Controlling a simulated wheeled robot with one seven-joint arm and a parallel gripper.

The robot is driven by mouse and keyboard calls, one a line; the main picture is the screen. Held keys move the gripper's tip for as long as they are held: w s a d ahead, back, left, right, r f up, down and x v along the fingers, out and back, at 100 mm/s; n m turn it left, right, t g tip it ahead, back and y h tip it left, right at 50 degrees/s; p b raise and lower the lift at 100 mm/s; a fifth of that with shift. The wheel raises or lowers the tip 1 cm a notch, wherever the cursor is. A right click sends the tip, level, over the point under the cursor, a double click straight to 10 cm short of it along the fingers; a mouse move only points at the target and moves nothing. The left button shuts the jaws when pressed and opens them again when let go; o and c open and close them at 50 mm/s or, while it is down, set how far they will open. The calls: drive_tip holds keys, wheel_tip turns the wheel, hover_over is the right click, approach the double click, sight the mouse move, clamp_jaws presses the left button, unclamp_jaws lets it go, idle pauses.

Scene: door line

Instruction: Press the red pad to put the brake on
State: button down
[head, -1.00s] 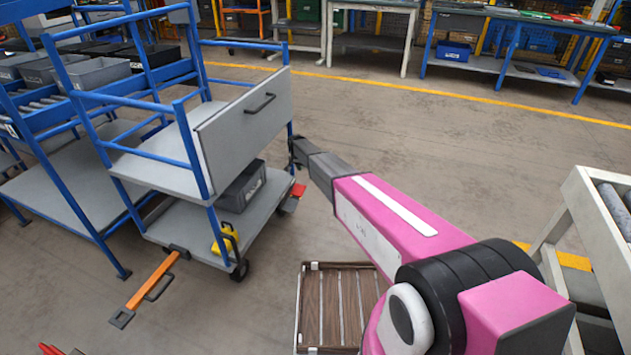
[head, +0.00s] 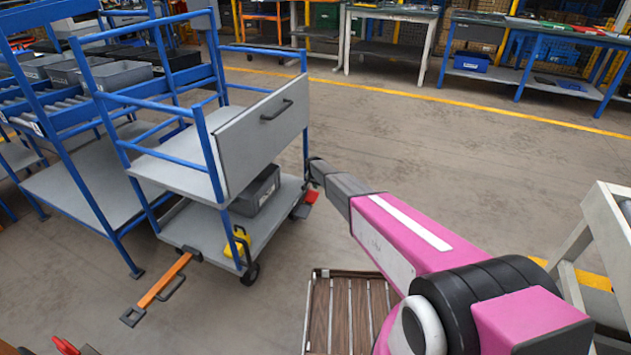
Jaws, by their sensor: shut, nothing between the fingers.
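The red pad (head: 312,196) is small and sits low at the right-hand corner of the blue-and-grey cart, next to a dark wheel part. My gripper (head: 313,174) is shut and empty at the end of my pink and grey arm. It appears just above the pad in the head view, beside the cart's corner post. I see a gap between the dark fingertips and the pad, but cannot judge its depth. The cart (head: 262,135) has a grey upper front panel with a black handle and a lower shelf.
A grey bin (head: 257,190) stands on the cart's lower shelf. A yellow item (head: 237,243) is at its near corner. An orange bar (head: 163,280) extends from the cart over the floor. A slatted wooden platform (head: 345,315) lies below my arm. The floor behind is clear.

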drive_tip(key=shift+x, duration=2)
drive_tip(key=shift+w, duration=0.1)
drive_tip(key=shift+w+d+f+g, duration=0.1)
drive_tip(key=shift+w+f+g, duration=0.35)
drive_tip(key=shift+f+g, duration=0.2)
drive_tip(key=shift+w+d+f, duration=0.15)
drive_tip(key=shift+w+f, duration=0.1)
drive_tip(key=shift+f, duration=0.55)
drive_tip(key=shift+w+d+f, duration=0.15)
drive_tip(key=shift+w+f, duration=0.1)
drive_tip(key=shift+f, duration=0.8)
wheel_tip(320, 180, up, 15)
hover_over(317, 193)
drive_tip(key=w+d, duration=0.2)
drive_tip(key=w, duration=0.3)
drive_tip(key=shift+w+a+f, duration=0.1)
drive_tip(key=shift+w+a, duration=0.05)
